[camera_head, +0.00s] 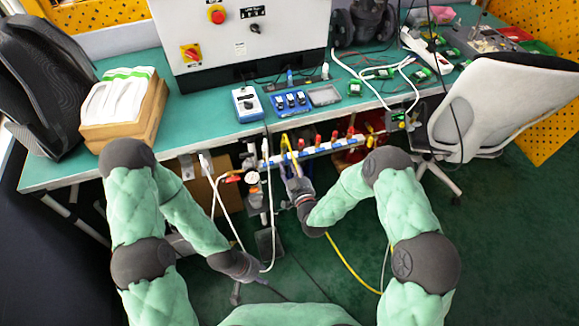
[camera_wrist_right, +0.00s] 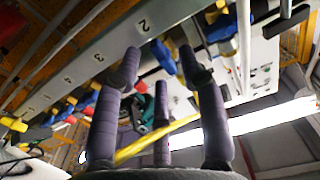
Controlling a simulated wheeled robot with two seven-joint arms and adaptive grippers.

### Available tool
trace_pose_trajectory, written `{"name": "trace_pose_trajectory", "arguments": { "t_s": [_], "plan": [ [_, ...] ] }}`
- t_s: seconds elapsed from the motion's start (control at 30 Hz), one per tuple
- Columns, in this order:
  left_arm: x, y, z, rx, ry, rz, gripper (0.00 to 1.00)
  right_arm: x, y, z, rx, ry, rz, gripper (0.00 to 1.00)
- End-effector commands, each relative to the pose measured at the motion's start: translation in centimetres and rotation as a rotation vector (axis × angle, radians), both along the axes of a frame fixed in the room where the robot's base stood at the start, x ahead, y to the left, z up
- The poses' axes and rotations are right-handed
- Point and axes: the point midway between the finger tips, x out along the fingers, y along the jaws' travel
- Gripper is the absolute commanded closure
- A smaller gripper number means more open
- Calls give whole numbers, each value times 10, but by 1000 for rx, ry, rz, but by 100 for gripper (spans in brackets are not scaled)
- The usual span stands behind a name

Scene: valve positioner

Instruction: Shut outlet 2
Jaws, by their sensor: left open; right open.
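The manifold bar (camera_head: 322,148) runs along the front of the bench, with several red handles and blue and yellow fittings. In the right wrist view, its pale face (camera_wrist_right: 85,65) carries the numbers 2, 3 and 4. The 2 is just above my right gripper's fingers, with a blue fitting (camera_wrist_right: 163,58) between the fingertips. My right gripper (camera_head: 295,180) is open just below the bar, near the yellow hose; its fingers also show in the wrist view (camera_wrist_right: 160,65). I cannot tell whether they touch the fitting. My left gripper (camera_head: 256,272) is open, low and away from the bar.
A yellow hose (camera_head: 345,260) hangs to the floor and white hoses (camera_head: 221,205) hang left of my right gripper. The green bench (camera_head: 200,120) holds a grey cabinet (camera_head: 240,40) and a blue meter (camera_head: 247,103). A white chair (camera_head: 495,105) stands at the right.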

Motion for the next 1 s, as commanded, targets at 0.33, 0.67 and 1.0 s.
{"name": "trace_pose_trajectory", "arguments": {
  "t_s": [0.33, 0.67, 1.0],
  "plan": [
    [0, 0, -2, 0, 0, 0, 59, 8, 3, 1, 0, 0, 1, 59],
    [0, 0, -2, 0, 0, 0, 59, 8, 3, 1, 0, 0, 1, 100],
    [0, 0, -3, 0, 0, 0, 59, 8, 3, 1, -40, -14, 0, 100]
  ]
}}
